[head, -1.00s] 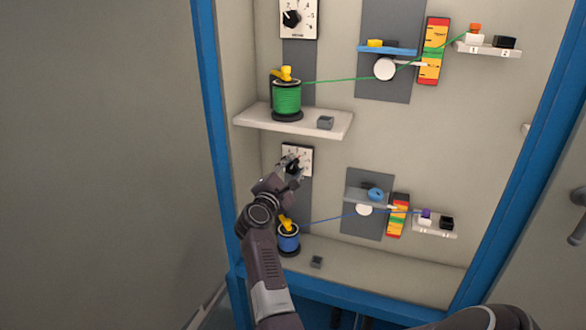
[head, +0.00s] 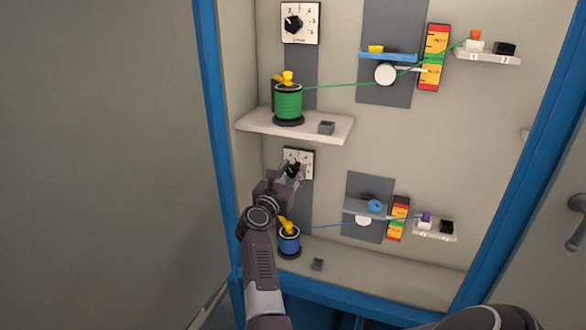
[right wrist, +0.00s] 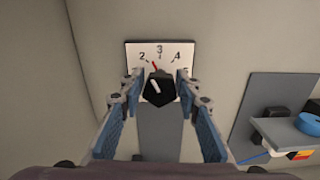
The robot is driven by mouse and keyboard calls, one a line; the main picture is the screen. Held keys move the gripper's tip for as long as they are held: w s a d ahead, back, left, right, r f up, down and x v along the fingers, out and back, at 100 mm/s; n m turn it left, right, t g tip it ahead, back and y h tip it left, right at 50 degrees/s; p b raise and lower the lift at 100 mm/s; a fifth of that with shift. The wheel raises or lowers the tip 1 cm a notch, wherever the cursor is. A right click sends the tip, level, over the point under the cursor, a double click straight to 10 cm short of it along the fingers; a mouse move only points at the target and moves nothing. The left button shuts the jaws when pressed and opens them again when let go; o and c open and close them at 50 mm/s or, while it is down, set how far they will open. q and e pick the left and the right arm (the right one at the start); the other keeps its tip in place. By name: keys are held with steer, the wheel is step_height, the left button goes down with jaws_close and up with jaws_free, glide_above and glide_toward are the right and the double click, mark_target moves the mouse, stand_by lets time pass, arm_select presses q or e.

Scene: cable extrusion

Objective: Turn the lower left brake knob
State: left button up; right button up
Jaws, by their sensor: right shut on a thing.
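The lower left brake knob (right wrist: 160,91) is black with a white pointer line, on a white dial plate (right wrist: 172,52) numbered 2, 3, 4. The line tilts up and left, towards a small red mark between 2 and 3. In the right wrist view my right gripper (right wrist: 159,88) has one finger on each side of the knob and is shut on it. In the head view the right gripper (head: 290,172) is in front of the lower dial (head: 307,160) and hides part of it. My left gripper is not in view.
A blue spool (head: 289,241) with a yellow top stands below, beside my arm. A shelf (head: 248,123) with a green spool (head: 288,103) is above. A blue ring (head: 375,206) and a red-yellow-green scale (head: 397,222) are at the right. A blue frame (head: 218,130) edges the left.

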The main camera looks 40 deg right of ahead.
mark_target(293, 165)
steer(key=shift+r+n+p, duration=0.1)
steer(key=shift+n+p, duration=0.25)
steer(key=shift+n, duration=0.85)
steer(key=o, duration=1.2)
steer(key=shift+d+f, duration=0.2)
steer(key=shift+a+r, duration=0.1)
steer(key=shift+r, duration=0.15)
step_height(293, 165, up, 10)
steer(key=shift+f, duration=0.2)
